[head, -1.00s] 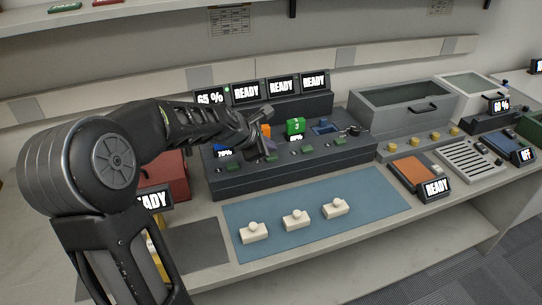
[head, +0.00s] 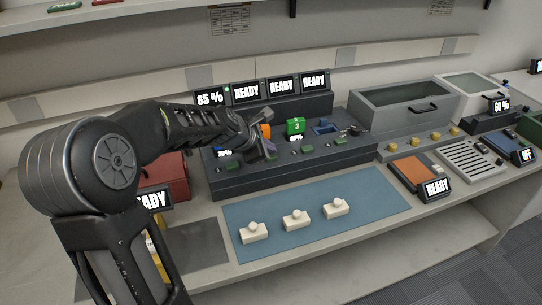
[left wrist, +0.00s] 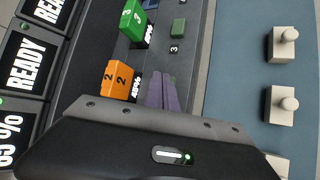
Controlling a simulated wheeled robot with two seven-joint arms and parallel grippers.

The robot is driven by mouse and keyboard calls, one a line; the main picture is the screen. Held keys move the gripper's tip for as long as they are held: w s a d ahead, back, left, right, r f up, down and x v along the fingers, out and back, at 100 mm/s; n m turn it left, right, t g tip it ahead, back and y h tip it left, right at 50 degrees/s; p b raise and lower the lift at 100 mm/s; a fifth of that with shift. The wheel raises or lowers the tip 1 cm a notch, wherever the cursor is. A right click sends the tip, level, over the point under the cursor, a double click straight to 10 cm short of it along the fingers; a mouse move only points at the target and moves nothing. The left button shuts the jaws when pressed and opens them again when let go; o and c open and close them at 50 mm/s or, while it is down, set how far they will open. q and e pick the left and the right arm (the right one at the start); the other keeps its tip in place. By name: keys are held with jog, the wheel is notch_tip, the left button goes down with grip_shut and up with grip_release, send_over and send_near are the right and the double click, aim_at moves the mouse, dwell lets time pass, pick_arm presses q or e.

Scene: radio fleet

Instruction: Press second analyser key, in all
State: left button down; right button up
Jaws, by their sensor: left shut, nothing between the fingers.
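The dark analyser console (head: 290,172) stands along the back of the bench, with numbered radios in its bays and small green keys along its front. My left gripper (head: 268,150) is shut and empty, pointing down at the console beside the orange radio marked 2 (left wrist: 120,80). That radio also shows in the head view (head: 264,131). In the left wrist view the closed fingers (left wrist: 160,92) hide the place of the second key; I cannot tell whether they touch it. The third key (left wrist: 179,28) is visible beside its label 3. My right gripper is not in view.
A screen reading 65 % (head: 209,98) and several READY screens (head: 282,86) stand behind the console. A green radio marked 3 (head: 295,126) is just right of the gripper. A blue mat (head: 350,190) with three white knobbed blocks lies in front.

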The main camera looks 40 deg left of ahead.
pick_arm(q)
jog(key=shift+f+b, duration=0.3)
jog(key=shift+f, duration=0.2)
jog(key=shift+r, duration=0.15)
dwell(0.5)
jog(key=shift+r+p, duration=0.75)
jog(key=shift+p, duration=0.2)
notch_tip(320, 180, up, 5)
jog(key=p, duration=0.5)
dwell(0.6)
